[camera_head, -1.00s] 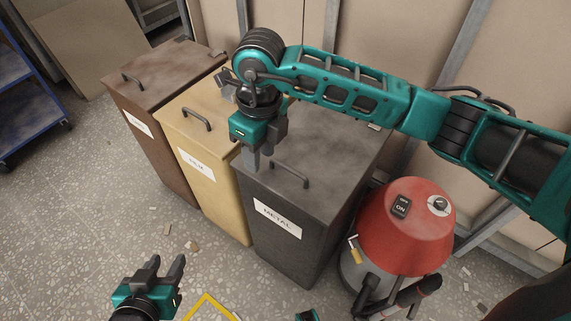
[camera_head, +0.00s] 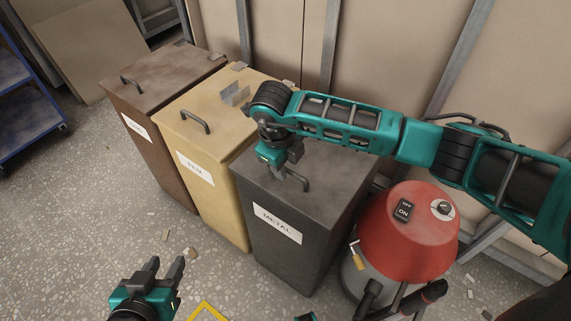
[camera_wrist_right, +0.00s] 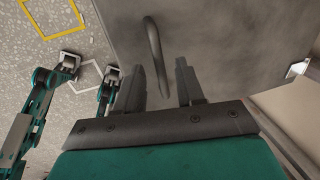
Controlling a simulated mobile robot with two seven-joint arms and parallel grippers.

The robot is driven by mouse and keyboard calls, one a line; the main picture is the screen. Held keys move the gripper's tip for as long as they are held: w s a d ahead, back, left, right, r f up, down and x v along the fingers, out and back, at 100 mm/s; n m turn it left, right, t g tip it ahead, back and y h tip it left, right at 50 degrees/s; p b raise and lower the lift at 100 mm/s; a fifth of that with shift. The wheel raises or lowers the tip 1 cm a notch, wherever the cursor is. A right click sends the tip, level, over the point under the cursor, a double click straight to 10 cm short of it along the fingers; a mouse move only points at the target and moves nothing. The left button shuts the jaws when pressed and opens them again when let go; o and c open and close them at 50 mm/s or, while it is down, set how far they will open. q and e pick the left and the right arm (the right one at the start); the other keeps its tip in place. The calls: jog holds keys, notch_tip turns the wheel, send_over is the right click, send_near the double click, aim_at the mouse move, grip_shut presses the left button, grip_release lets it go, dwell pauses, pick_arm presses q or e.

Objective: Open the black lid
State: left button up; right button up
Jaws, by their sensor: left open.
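The black lid (camera_head: 338,165) lies shut on top of the dark METAL bin (camera_head: 270,250). Its curved handle (camera_head: 306,184) is partly hidden behind my right gripper (camera_head: 281,180) in the head view. In the right wrist view, the lid (camera_wrist_right: 230,45) fills the upper right. There the handle (camera_wrist_right: 154,50) reaches down toward the gap between the open fingers of my right gripper (camera_wrist_right: 162,78). I cannot tell whether the fingers touch it. My left gripper (camera_head: 166,268) is open and empty, low over the floor, away from the bins.
A yellow bin (camera_head: 215,165) and a brown bin (camera_head: 150,110) stand to the left, lids shut. A red vacuum (camera_head: 410,235) stands close at the right. Panels lean behind. A blue cart (camera_head: 30,100) is at far left. The floor in front is mostly clear.

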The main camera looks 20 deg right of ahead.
jog(key=shift+f, duration=0.25)
grip_shut()
dwell(0.6)
